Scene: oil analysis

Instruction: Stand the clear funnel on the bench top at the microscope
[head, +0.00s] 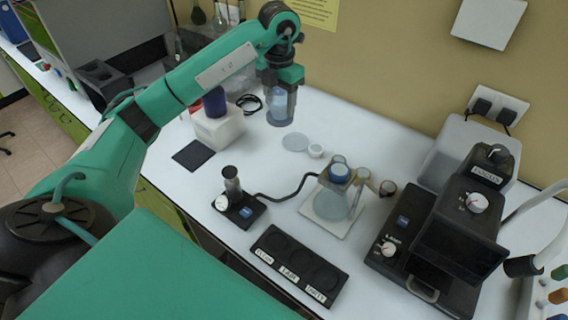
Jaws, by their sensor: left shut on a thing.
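My left gripper (281,84) hangs over the back of the bench, fingers pointing down. It is shut on a see-through, grey-blue cup-like piece, which looks like the clear funnel (280,108). The fingers hide part of its sides. Its lower end is close to the bench top (345,120); I cannot tell whether it touches. The microscope (440,235), black with a FOCUS label, stands at the right, well away from the funnel. My right gripper is not in view.
A glass flask (333,205) stands on a white plate mid-bench, with a hose to a gauge unit (240,208). A black labelled tray (298,268) lies in front. A clear disc (295,142) and small white cap (315,151) lie nearby. The back bench between funnel and microscope is largely free.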

